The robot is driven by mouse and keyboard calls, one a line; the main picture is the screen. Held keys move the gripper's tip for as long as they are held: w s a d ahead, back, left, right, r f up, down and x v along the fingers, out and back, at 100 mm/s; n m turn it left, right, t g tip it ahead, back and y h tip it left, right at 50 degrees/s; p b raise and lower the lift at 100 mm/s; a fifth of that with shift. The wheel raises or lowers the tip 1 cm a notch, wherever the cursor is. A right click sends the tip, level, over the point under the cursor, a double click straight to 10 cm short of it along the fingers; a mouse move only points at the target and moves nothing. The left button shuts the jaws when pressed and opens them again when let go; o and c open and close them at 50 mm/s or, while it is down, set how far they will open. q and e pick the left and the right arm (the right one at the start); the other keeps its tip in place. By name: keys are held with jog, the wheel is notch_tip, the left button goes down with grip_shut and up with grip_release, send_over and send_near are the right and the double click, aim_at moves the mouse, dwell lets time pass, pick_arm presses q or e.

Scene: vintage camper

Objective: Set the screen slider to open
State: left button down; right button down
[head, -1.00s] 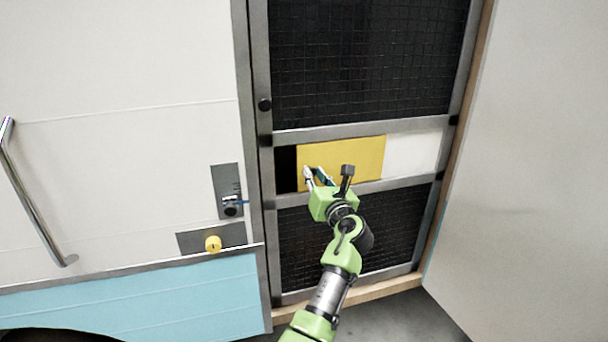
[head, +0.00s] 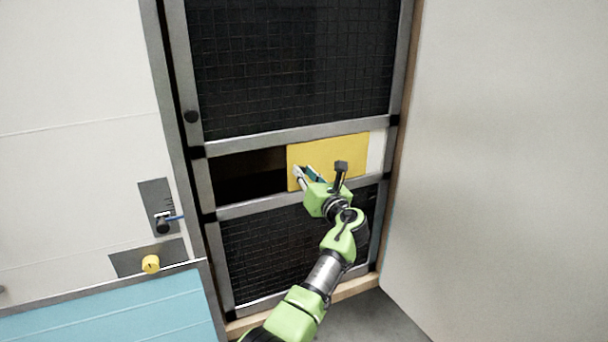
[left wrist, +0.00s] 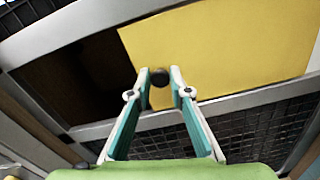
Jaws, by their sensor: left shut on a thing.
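The screen slider is a yellow panel (head: 335,152) in the slot between the two mesh halves of the screen door. It stands toward the right of the slot, with a dark opening (head: 245,175) to its left and a narrow white strip to its right. My left gripper (head: 306,172) is at the panel's lower left part. In the left wrist view its fingers (left wrist: 160,78) are shut on a small dark round knob (left wrist: 159,77) on the yellow panel (left wrist: 225,50). My right gripper is not in view.
The screen door's grey frame (head: 185,90) surrounds the mesh. A pale flat panel (head: 500,150) stands close on the right. At left, the camper wall carries a latch plate (head: 157,198) and a yellow knob (head: 151,264).

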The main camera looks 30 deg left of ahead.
pick_arm(q)
jog(key=shift+a, duration=0.1)
jog(key=c, duration=1.8)
grip_release()
jog(key=shift+c, duration=0.2)
jog(key=shift+a, duration=0.1)
jog(key=v, duration=1.2)
